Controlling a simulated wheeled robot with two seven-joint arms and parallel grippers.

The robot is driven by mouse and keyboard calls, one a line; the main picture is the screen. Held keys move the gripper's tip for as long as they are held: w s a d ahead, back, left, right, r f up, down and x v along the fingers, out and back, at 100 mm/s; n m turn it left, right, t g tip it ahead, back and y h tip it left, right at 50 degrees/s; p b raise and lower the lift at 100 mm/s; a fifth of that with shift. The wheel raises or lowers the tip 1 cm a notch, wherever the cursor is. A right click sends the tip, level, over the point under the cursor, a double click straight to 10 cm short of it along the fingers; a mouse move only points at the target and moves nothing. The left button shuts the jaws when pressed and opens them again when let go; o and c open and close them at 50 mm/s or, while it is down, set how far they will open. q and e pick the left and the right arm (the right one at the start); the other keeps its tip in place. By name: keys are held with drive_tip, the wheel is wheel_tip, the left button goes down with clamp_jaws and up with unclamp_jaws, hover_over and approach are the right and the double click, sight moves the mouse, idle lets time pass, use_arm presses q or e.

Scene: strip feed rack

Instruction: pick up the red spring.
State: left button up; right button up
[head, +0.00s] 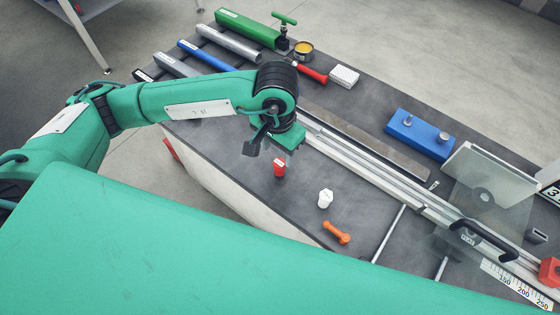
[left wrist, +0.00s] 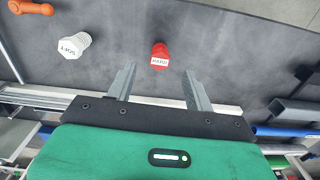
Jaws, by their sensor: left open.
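The red spring (head: 279,167), a short piece with a white label reading HARD, sits on the dark bench top. In the left wrist view the red spring (left wrist: 160,55) shows just beyond and between the two fingertips, apart from both. My left gripper (head: 288,140) is above and close to the red spring in the head view, its fingers mostly hidden there. In the left wrist view my left gripper (left wrist: 158,72) is open and empty, with two grey fingers spread. My right gripper is not in view.
A white spring (head: 325,198) and an orange piece (head: 337,232) lie to the right of the red spring. A long metal rail (head: 375,170) runs behind them. A blue block (head: 419,134) and several bars lie farther back. The bench is bare around the red spring.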

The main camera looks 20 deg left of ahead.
sight(279, 163)
use_arm(q)
wheel_tip(279, 163, down, 3)
drive_tip(key=shift+w+f, duration=0.1)
drive_tip(key=shift+w, duration=0.05)
wheel_tip(279, 163, down, 2)
drive_tip(key=shift+f+p, duration=0.1)
drive_tip(key=shift+p, duration=0.7)
drive_tip(key=f, duration=0.1)
drive_tip(key=f+p, duration=0.1)
drive_tip(key=f, duration=0.1)
drive_tip(key=shift+w+d+f, duration=0.1)
drive_tip(key=shift+w+f, duration=0.05)
drive_tip(key=shift+w, duration=0.1)
drive_tip(key=shift+f+p, duration=0.3)
drive_tip(key=shift+f, duration=0.2)
drive_tip(key=c, duration=1)
drive_tip(key=shift+c, duration=0.4)
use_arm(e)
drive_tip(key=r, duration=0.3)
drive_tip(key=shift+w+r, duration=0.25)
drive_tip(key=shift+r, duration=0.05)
use_arm(q)
drive_tip(key=shift+r, duration=0.1)
